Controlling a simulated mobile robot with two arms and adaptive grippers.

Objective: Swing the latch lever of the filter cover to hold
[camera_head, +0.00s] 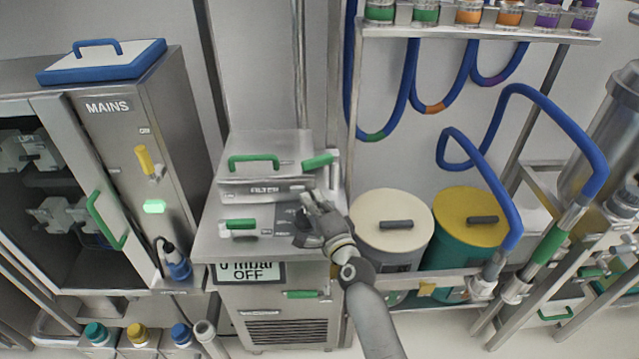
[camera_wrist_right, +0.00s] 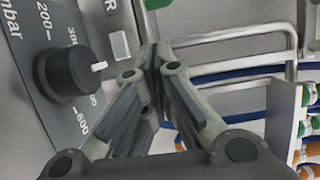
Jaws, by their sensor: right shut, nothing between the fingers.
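The filter cover (camera_head: 235,188) is a grey metal lid labelled FILTER on top of the pump cabinet, with a green handle (camera_head: 253,160). A green-gripped lever (camera_head: 318,160), seemingly the latch lever, sits at the cover's right edge beside a metal post. My right gripper (camera_head: 311,197) is just in front of the cover's right front corner, below the lever and apart from it. In the right wrist view my right gripper (camera_wrist_right: 152,62) is shut and empty. A bit of green (camera_wrist_right: 157,4) shows at the top there, possibly the lever. My left gripper is out of view.
A black dial (camera_wrist_right: 68,74) with mbar marks is close beside the gripper. A metal rail (camera_wrist_right: 235,38) lies on its other side. Another green lever (camera_head: 240,224) is on the cabinet top. A cream-lidded bin (camera_head: 380,215) and a yellow-lidded bin (camera_head: 460,205) stand to the right.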

